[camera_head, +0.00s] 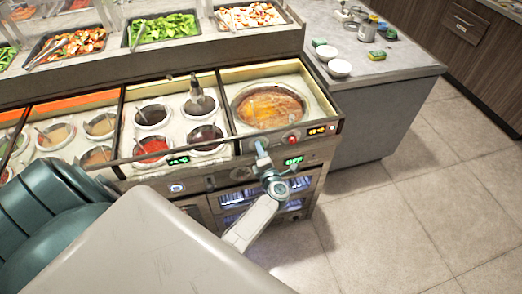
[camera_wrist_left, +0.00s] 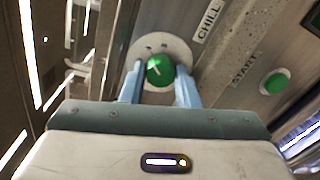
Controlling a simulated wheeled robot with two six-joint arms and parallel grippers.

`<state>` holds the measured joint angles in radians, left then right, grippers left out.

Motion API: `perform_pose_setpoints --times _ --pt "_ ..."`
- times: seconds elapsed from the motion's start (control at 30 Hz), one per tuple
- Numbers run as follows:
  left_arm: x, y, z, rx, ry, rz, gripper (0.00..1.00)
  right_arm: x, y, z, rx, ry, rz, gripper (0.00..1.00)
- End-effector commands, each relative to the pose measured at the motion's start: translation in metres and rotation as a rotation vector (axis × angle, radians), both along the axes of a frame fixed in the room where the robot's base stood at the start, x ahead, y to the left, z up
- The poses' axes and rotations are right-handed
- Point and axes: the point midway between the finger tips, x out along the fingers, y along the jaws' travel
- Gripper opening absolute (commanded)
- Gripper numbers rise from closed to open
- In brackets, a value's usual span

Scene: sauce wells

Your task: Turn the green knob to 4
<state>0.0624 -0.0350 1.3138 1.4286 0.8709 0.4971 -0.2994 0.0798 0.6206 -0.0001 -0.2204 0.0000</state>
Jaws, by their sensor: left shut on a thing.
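The green knob (camera_wrist_left: 160,68) shows in the left wrist view on a round pale dial plate on the panel. A short white pointer line on its face points toward the upper left; the marks on the dial are too small to read. My left gripper (camera_head: 261,148) is at the front panel below the round pan in the head view, where it hides the knob. In the left wrist view its two blue fingers stand on either side of the knob, shut on it. My right gripper is not in view.
A green button (camera_wrist_left: 274,82) marked START sits right of the knob, near a CHILL label (camera_wrist_left: 208,20). Sauce wells (camera_head: 152,116) and a soup pan (camera_head: 268,106) lie behind.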

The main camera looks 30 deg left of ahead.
Motion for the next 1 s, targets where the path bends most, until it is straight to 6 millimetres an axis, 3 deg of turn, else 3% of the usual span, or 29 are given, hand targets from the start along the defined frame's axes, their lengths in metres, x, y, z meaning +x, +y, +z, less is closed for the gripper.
perform_pose_setpoints --times 0.27,0.3,0.4,0.73,1.0 --pt "0.0 0.0 0.0 -0.001 -0.001 0.0 0.06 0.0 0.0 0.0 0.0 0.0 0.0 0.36" --pt "0.0 0.0 0.0 -0.001 -0.001 0.0 0.34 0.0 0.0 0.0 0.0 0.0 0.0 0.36" --pt "0.0 0.0 0.0 -0.001 -0.001 0.0 0.5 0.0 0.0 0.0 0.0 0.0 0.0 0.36" --pt "-0.003 -0.003 -0.001 -0.001 0.0 0.0 0.5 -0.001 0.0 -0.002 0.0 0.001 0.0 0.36" --pt "-0.033 -0.038 -0.003 -0.006 -0.001 0.0 0.5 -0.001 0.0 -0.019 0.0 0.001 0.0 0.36"
